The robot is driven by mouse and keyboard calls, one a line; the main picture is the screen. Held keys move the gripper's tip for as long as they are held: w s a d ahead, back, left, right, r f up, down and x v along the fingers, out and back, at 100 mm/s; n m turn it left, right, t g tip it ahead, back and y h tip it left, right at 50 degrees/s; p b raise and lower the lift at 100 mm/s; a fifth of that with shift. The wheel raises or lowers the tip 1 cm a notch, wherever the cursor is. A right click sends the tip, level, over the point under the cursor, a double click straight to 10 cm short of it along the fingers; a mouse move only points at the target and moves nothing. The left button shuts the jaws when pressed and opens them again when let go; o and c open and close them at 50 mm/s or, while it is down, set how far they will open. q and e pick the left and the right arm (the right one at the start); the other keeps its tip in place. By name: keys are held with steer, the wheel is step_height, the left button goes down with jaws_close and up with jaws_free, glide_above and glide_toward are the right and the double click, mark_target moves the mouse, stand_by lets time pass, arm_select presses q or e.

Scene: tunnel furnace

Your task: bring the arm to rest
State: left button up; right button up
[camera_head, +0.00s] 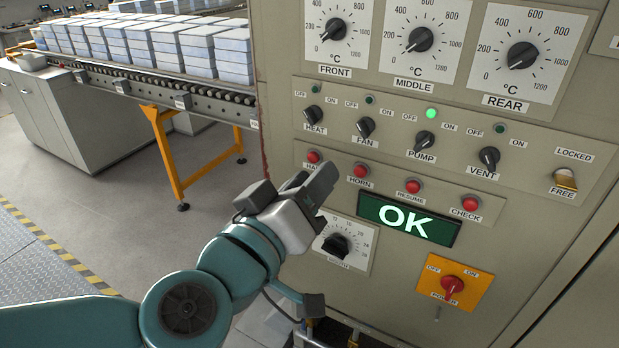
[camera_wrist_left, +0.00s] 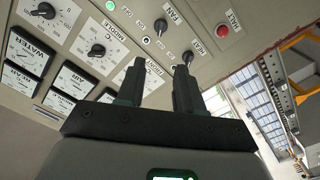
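My left arm comes in from the lower left in the head view. Its gripper (camera_head: 312,186) is in front of the control panel (camera_head: 400,180), just below the HALT and HORN buttons. In the left wrist view the two dark fingers of the gripper (camera_wrist_left: 160,68) stand apart with nothing between them, so it is open and empty. Whether it touches the panel I cannot tell. My right gripper is not in view.
A green OK display (camera_head: 408,219) is lit, and so is the lamp above the PUMP knob (camera_head: 424,139). A red POWER switch (camera_head: 453,286) sits lower right. A roller conveyor (camera_head: 160,84) with stacked pale blocks (camera_head: 150,45) stands behind. Open floor (camera_head: 110,190) lies to the left.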

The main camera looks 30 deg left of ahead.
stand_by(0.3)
arm_select(q)
steer(key=w+a+f+m+g+y, duration=0.1)
steer(key=w+f+g, duration=0.15)
steer(key=f, duration=0.95)
steer(key=w+a+f+m+g, duration=0.15)
steer(key=f+g, duration=0.25)
steer(key=f, duration=0.7)
steer(key=w+a+f+g+y, duration=0.1)
steer(key=w+f+g, duration=0.2)
steer(key=f, duration=0.9)
steer(key=s+d+f+m+g+h, duration=0.1)
steer(key=s+d+f+g, duration=0.1)
steer(key=s+f, duration=0.5)
steer(key=s+d+f+m+g+h, duration=0.1)
steer(key=s+f+g+h, duration=0.15)
steer(key=f, duration=0.75)
steer(key=s+d+f+g+h, duration=0.2)
steer(key=s+d+f+g, duration=0.1)
steer(key=s, duration=0.6)
steer(key=d+f, duration=0.1)
steer(key=d, duration=0.1)
steer(key=shift+d+g, duration=0.3)
steer(key=shift+d, duration=0.05)
steer(key=shift+w, duration=0.1)
